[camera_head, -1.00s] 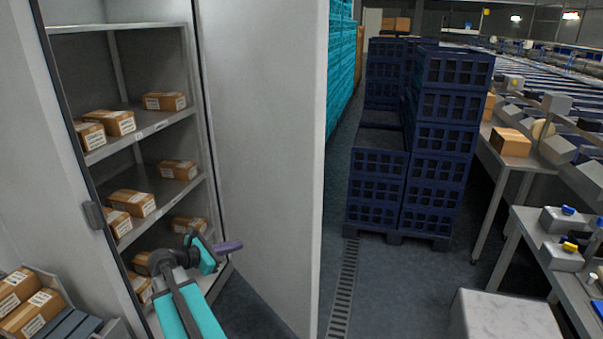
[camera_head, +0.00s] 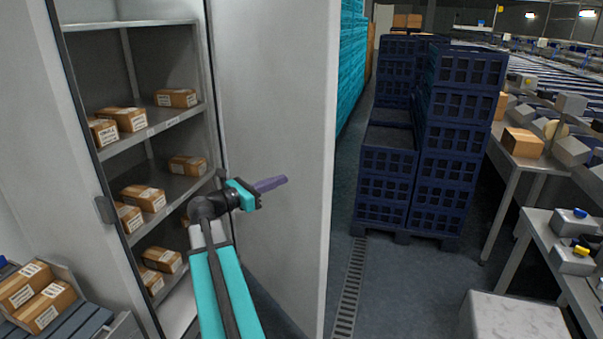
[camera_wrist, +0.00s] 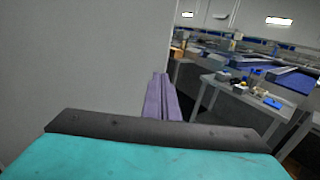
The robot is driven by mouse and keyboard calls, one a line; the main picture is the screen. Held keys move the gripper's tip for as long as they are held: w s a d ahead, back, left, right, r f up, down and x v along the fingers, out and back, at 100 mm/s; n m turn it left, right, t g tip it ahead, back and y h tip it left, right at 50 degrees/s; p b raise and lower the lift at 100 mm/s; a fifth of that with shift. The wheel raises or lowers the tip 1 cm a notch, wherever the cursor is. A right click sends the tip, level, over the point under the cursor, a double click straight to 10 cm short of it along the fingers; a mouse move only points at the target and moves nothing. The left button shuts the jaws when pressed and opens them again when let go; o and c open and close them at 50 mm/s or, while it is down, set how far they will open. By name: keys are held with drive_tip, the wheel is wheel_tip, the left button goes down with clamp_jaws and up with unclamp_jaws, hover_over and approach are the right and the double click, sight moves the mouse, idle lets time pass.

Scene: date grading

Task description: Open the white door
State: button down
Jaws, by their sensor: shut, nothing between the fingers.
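The white door (camera_head: 275,90) stands swung open on the right side of the cabinet, so the shelves inside show. Its inner face fills the left of the wrist view (camera_wrist: 75,60). My gripper (camera_head: 284,180) is shut and empty, its purple fingers pointing right in front of the door's inner face. The fingers also show in the wrist view (camera_wrist: 163,98), near the door's free edge. I cannot tell whether they touch the door. A dark handle (camera_head: 104,210) is on the cabinet's left front panel.
Boxes (camera_head: 143,198) lie on the cabinet shelves (camera_head: 165,124). A tray of boxes (camera_head: 65,272) is at the lower left. Stacked dark blue crates (camera_head: 440,150) stand right of the door, with open floor (camera_head: 400,280) before them. A white block (camera_head: 510,318) is at the lower right.

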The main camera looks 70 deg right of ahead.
drive_tip(key=p, duration=0.4)
approach(319, 166)
drive_tip(key=x, duration=0.4)
drive_tip(key=shift+s+d+r, duration=0.25)
drive_tip(key=shift+d, duration=0.05)
drive_tip(key=shift+p+x, duration=0.55)
drive_tip(key=shift+x, duration=0.3)
drive_tip(key=shift+f, duration=0.15)
drive_tip(key=shift+s+d, duration=0.1)
drive_tip(key=shift+d, duration=0.05)
